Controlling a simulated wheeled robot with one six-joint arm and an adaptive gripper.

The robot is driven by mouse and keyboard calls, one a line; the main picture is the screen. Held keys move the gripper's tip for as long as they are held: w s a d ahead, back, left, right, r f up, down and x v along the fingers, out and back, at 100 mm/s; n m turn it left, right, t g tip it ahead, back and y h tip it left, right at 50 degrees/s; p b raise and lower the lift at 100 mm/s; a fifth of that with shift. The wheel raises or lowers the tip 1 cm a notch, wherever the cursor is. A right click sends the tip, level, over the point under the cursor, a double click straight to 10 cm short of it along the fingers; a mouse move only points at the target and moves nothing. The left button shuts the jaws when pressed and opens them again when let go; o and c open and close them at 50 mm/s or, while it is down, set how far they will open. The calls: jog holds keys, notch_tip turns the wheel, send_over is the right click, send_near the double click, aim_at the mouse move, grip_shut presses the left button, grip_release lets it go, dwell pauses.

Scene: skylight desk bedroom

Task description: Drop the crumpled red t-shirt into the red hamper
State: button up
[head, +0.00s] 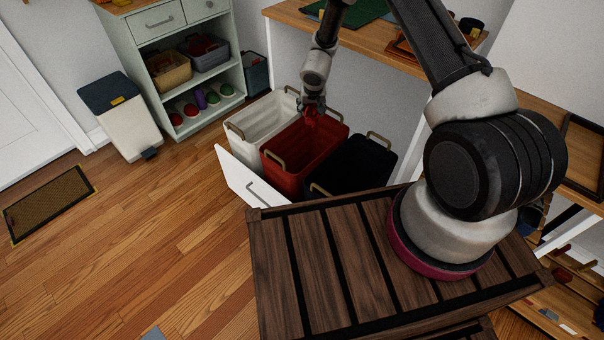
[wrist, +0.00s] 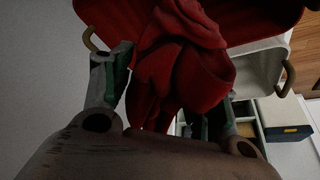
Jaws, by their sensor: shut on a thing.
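The crumpled red t-shirt (wrist: 180,65) hangs in folds between the fingers of my gripper (wrist: 165,95), which is shut on it. In the head view my gripper (head: 312,106) points down over the back part of the red hamper (head: 285,168), and only a small bit of the shirt (head: 311,120) shows below it. The red hamper stands between a white hamper (head: 247,122) and a black hamper (head: 350,165). Its red rim (wrist: 275,25) shows beyond the shirt in the wrist view. How far the shirt is above the rim is hard to tell.
The hampers sit in a pulled-out white drawer (head: 250,182) under a wooden desk (head: 375,55). A shelf unit (head: 190,75) with baskets and a pedal bin (head: 122,115) stand at the left. A doormat (head: 48,203) lies on the floor, which is otherwise mostly clear.

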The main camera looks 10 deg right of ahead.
aim_at(312, 107)
notch_tip(312, 107, down, 5)
dwell(0.4)
jog(key=o, duration=1.2)
jog(key=shift+c, duration=0.2)
jog(key=v, duration=1.2)
